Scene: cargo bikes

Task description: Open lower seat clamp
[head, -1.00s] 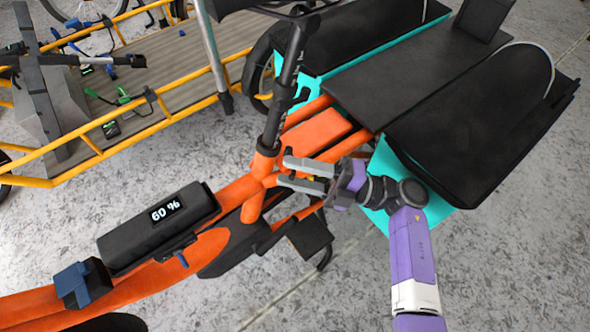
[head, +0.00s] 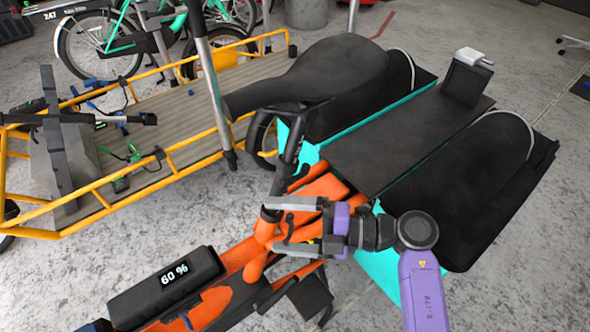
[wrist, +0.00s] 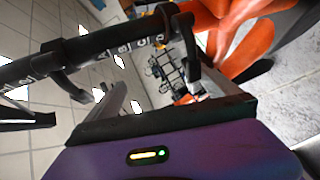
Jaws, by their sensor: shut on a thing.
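The orange cargo bike's dark seat post (head: 287,155) rises from the orange frame to a black saddle (head: 330,68). The lower seat clamp (head: 271,214) is a dark collar where the post enters the frame. In the wrist view, the lettered seat post (wrist: 110,38) crosses the top, with the lower clamp and its dark lever (wrist: 189,45) at its right end. My gripper (head: 274,224) comes from the right, one grey finger on each side of the clamp area, shut on the lower seat clamp. The exact contact is partly hidden.
Black cargo panels (head: 400,150) with turquoise sides are close behind my gripper. A yellow-railed cargo bike bed (head: 160,140) stands at left. Grey floor is free at lower right.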

